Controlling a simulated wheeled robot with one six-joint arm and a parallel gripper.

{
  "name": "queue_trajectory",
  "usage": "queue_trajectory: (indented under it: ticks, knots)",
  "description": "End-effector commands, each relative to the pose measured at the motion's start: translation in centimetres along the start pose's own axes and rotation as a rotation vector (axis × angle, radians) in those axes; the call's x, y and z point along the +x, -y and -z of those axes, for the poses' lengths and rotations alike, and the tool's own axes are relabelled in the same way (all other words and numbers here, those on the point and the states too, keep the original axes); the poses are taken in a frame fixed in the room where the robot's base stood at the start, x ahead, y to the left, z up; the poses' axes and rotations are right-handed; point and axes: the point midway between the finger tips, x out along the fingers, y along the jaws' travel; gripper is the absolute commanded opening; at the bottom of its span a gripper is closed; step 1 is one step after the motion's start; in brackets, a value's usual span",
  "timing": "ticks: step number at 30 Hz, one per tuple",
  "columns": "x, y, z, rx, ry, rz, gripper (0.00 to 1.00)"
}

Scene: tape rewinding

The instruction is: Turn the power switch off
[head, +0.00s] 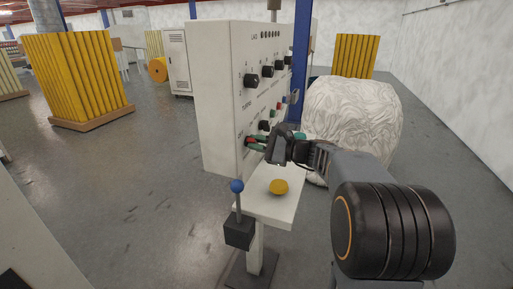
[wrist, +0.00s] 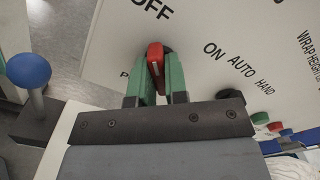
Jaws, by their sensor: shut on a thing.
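The power switch is a red knob (wrist: 155,56) on the white control panel (wrist: 110,50), with a lighter mark on its front edge. In the wrist view, OFF is printed above it and ON to its right. My gripper (wrist: 159,78) has green fingers on either side of the red knob and is shut on it. In the head view my gripper (head: 256,142) is at the lower left of the panel face (head: 240,120), and the knob is mostly hidden by the fingers. The exact setting of the knob is hard to tell.
Black knobs (head: 251,80) and small coloured buttons sit higher and to the right on the panel. A wrapped load (head: 352,115) is behind.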

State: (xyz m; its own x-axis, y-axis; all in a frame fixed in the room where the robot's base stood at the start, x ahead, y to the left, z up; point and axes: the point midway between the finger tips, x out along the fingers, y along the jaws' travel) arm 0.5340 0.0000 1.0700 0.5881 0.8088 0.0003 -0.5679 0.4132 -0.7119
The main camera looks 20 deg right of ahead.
Motion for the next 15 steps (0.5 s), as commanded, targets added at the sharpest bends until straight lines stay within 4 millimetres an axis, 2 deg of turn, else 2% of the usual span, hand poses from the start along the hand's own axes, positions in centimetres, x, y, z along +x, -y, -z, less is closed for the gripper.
queue_trajectory:
  ticks: [13, 14, 15]
  knots:
    - [0.0, -0.02, 0.01, -0.011, 0.0, -0.001, 0.0]
    - [0.0, -0.02, 0.01, -0.011, 0.0, -0.001, 0.15]
    - [0.0, -0.02, 0.01, -0.011, 0.0, -0.001, 0.19]
